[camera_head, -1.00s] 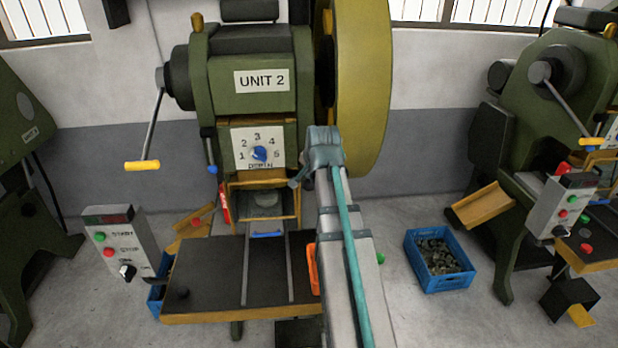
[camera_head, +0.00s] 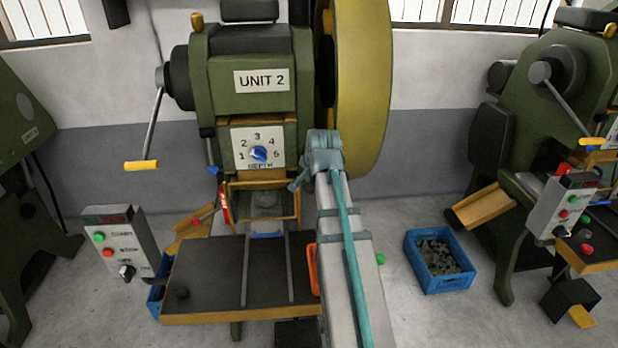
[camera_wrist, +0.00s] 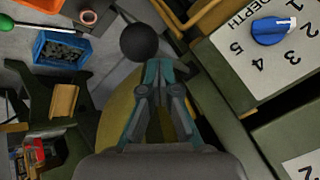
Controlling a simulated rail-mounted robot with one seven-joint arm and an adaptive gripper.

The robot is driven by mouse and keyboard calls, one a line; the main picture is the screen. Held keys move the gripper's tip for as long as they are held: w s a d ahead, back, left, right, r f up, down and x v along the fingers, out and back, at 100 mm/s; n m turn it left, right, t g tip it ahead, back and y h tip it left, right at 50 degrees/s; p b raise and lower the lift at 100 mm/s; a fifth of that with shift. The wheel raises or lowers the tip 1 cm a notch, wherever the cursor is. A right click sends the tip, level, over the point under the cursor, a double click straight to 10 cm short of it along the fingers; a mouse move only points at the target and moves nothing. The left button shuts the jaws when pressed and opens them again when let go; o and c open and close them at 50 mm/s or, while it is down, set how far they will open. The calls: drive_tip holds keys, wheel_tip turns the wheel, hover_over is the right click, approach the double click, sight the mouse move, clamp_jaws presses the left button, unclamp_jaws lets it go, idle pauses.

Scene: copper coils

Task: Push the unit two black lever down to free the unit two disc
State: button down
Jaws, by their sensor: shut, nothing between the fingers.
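The unit two press (camera_head: 250,75) stands in the middle of the head view with its large yellow-green disc (camera_head: 362,80) on the right. A black ball knob (camera_wrist: 139,41), seemingly the lever's end, shows in the wrist view. My gripper (camera_wrist: 160,66) is shut and empty, its fingertips just below and right of the knob in that view. I cannot tell whether they touch it. My arm hides the fingers and this knob in the head view. The disc's edge also shows behind the fingers in the wrist view (camera_wrist: 117,108).
The depth dial (camera_head: 258,154) is close left of my wrist; it also shows in the wrist view (camera_wrist: 272,31). The press table (camera_head: 215,270) lies below. A blue crate of parts (camera_head: 441,260) stands on the floor at right. A control box (camera_head: 122,243) stands at left.

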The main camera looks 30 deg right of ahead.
drive_tip(key=shift+s+a+f+b, duration=0.15)
drive_tip(key=shift+f+b, duration=0.3)
drive_tip(key=shift+f, duration=0.7)
idle(1.0)
drive_tip(key=shift+r, duration=0.15)
idle(0.5)
drive_tip(key=shift+w+d+r+p, duration=0.2)
drive_tip(key=shift+r+p, duration=0.7)
drive_tip(key=shift+r, duration=0.35)
drive_tip(key=shift+w+d+r+p, duration=0.1)
drive_tip(key=shift+w+r+p, duration=0.05)
drive_tip(key=shift+r+p, duration=0.9)
drive_tip(key=shift+r, duration=0.3)
drive_tip(key=r+p, duration=0.2)
drive_tip(key=r, duration=0.2)
drive_tip(key=shift+w+d+r+p, duration=0.1)
drive_tip(key=shift+w+r+p, duration=0.25)
drive_tip(key=shift+r+p, duration=0.05)
